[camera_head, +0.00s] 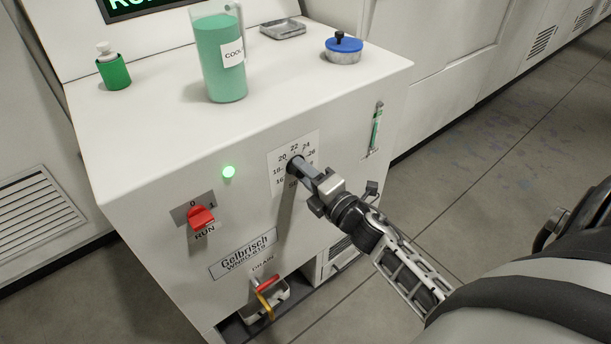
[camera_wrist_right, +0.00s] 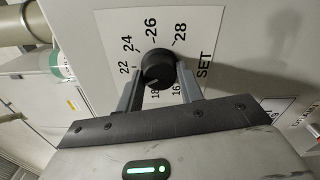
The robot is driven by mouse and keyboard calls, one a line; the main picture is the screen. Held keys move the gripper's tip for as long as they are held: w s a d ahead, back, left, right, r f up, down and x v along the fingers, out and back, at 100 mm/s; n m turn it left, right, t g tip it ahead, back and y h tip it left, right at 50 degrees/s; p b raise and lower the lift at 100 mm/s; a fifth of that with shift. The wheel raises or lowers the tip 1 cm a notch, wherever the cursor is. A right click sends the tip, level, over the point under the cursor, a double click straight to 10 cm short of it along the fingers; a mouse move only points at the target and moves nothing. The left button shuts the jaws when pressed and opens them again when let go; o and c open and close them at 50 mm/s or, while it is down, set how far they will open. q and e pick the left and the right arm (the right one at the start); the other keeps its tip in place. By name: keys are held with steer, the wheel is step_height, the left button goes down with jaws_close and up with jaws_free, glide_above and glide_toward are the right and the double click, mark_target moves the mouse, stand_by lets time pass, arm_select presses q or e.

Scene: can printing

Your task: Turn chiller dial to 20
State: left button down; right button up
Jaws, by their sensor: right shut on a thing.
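The chiller (camera_head: 140,150) is a white cabinet with a black dial (camera_head: 293,163) on its front, set on a white scale plate. Numbers from 16 upward ring the dial, with 20 at its upper left in the head view. My right gripper (camera_head: 301,170) reaches in from the lower right and is shut on the dial. In the right wrist view, its two fingers (camera_wrist_right: 160,85) sit on either side of the round black dial (camera_wrist_right: 158,66). The dial's pointer cannot be made out, and 20 is hidden in the wrist view. My left gripper is not in view.
A red RUN switch (camera_head: 201,217) and a lit green lamp (camera_head: 229,172) are left of the dial. A red-handled drain valve (camera_head: 267,283) is below. A coolant jug (camera_head: 222,65), green bottle (camera_head: 113,68) and blue-lidded container (camera_head: 343,48) stand on top. Floor is clear at right.

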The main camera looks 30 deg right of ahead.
arm_select(q)
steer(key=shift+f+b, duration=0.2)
steer(key=shift+b, duration=0.1)
arm_select(e)
steer(key=shift+f+n, duration=0.1)
steer(key=shift+n, duration=1.1)
steer(key=o, duration=1)
arm_select(q)
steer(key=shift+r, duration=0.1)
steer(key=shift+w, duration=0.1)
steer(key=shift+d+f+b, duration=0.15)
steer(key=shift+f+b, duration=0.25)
steer(key=shift+b, duration=0.6)
arm_select(e)
steer(key=s+d, duration=0.1)
steer(key=s, duration=1.5)
